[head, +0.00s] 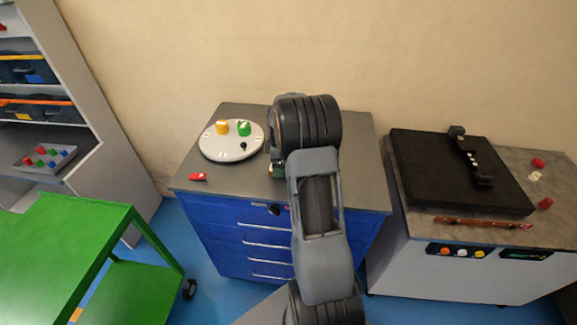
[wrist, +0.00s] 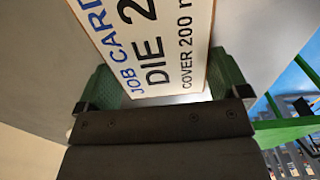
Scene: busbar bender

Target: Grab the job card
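The job card (wrist: 150,45) is a white plate with dark blue and black print, "JOB CARD", "DIE 2" and "COVER 200", and a thin brown edge. It fills the upper middle of the wrist view, tilted there. My gripper (wrist: 168,82) has its two green fingers wide apart, one at either side of the card's lower end. I cannot tell whether they press on its edges. In the head view my arm hides most of the gripper and card above the blue cabinet (head: 228,180).
On the cabinet top stand a round white plate (head: 216,148) with yellow and green knobs, and a red piece (head: 198,177). A bench with a black plate (head: 440,175) is at right. A green cart (head: 60,245) and shelves are at left.

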